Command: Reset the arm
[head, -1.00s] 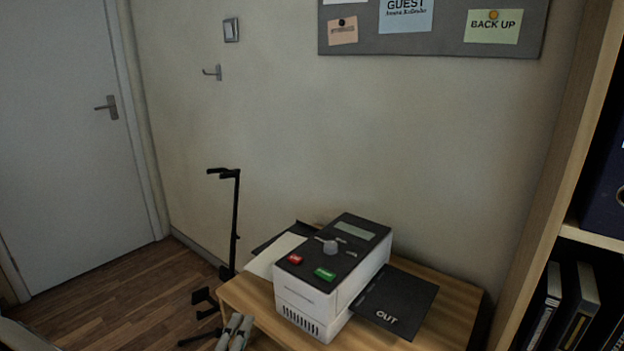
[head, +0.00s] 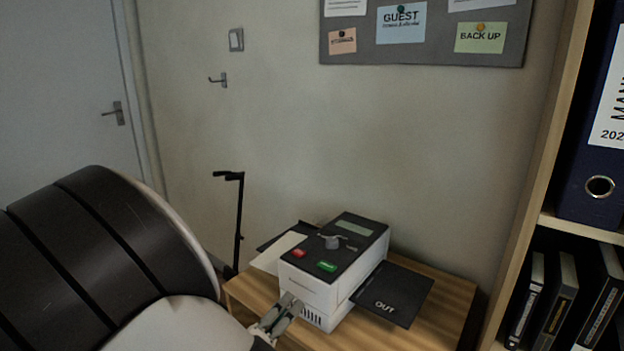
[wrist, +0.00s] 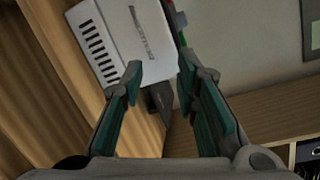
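My gripper (head: 277,318) is low in the head view, in front of the left front corner of a white machine on a small wooden table. Part of my arm fills the lower left of that view. In the wrist view my gripper (wrist: 160,75) is open, its two green-padded fingers apart, with nothing held between them. The machine (wrist: 120,40) shows beyond the fingers, its vent slots at the upper left.
The machine (head: 315,290) has a red button, a green button, a knob and a black OUT tray (head: 392,293). A wooden shelf with binders (head: 600,150) stands at the right. A black stand (head: 240,215) is behind the table's left side. A door (head: 60,90) is at the left.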

